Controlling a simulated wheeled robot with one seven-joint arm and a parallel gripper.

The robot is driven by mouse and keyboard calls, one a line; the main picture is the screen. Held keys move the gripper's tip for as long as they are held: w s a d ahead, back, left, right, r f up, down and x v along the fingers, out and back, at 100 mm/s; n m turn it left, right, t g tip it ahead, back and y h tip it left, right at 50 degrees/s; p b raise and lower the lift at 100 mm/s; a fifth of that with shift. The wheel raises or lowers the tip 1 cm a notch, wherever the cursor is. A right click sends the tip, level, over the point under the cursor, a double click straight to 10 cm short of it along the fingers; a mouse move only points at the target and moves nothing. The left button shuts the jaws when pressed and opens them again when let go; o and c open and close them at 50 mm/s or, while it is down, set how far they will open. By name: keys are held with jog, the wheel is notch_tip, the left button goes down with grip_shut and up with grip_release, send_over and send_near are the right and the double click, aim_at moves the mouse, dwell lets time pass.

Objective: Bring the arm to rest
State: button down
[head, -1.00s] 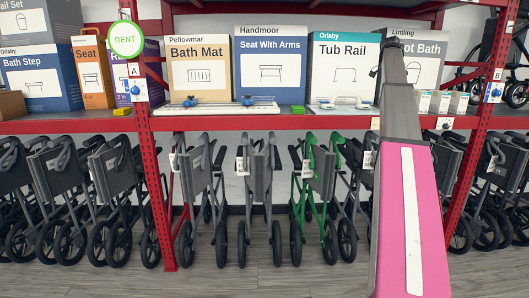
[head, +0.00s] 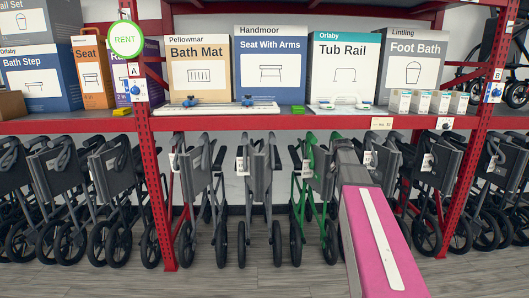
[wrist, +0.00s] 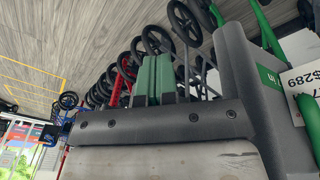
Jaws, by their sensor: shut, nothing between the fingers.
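My gripper (wrist: 154,74) shows in the wrist view as two green fingers side by side, shut with nothing between them. In the head view my pink and grey arm (head: 365,215) reaches forward from the lower right. Its far end is low, below the shelf edge and just right of the green-framed walker (head: 309,185). The gripper itself cannot be made out there. In the wrist view, a green tube and a price tag (wrist: 302,85) are close at the right. I cannot tell whether the arm touches the walker.
A red shelf (head: 240,122) crosses above the arm's end, bearing boxes such as the Foot Bath box (head: 413,65) and the Tub Rail box (head: 343,62). Folded grey walkers (head: 260,170) stand in a row below. The wooden floor (head: 230,282) in front is clear.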

jog(key=s+a+f+n+y, duration=0.1)
jog(key=s+a+f+n, duration=0.2)
jog(key=s+a+f, duration=0.5)
jog(key=s+a+f+n+y, duration=0.1)
jog(key=s+a+f+n, duration=0.3)
jog(key=s+a+f, duration=0.4)
jog(key=s+f, duration=0.5)
jog(key=s, duration=0.4)
jog(key=shift+a+g, duration=0.25)
jog(key=shift+g, duration=0.05)
